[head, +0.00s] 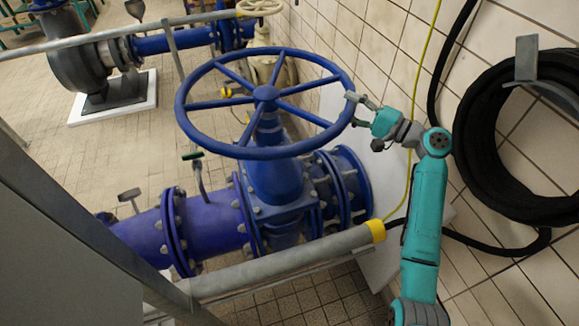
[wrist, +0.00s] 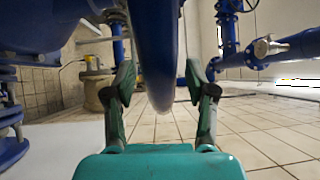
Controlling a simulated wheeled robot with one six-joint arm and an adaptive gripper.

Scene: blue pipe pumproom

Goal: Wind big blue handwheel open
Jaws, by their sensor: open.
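The big blue handwheel (head: 233,153) sits on top of the blue valve (head: 272,180), its rim lying roughly level with several spokes. My gripper (head: 357,109) is at the right side of the rim in the head view. In the wrist view, the open fingers of my gripper (wrist: 162,88) stand on either side of the rim (wrist: 157,60). A gap shows between the rim and each finger, so the jaws are around the rim but not closed on it. The rim hides part of the floor behind it.
A grey rail with a yellow end (head: 375,231) runs in front of the valve. A coiled black hose (head: 480,150) hangs on the tiled wall at the right. A cream handwheel (head: 259,7) and a grey pump (head: 78,60) stand behind. Tiled floor is open at the left.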

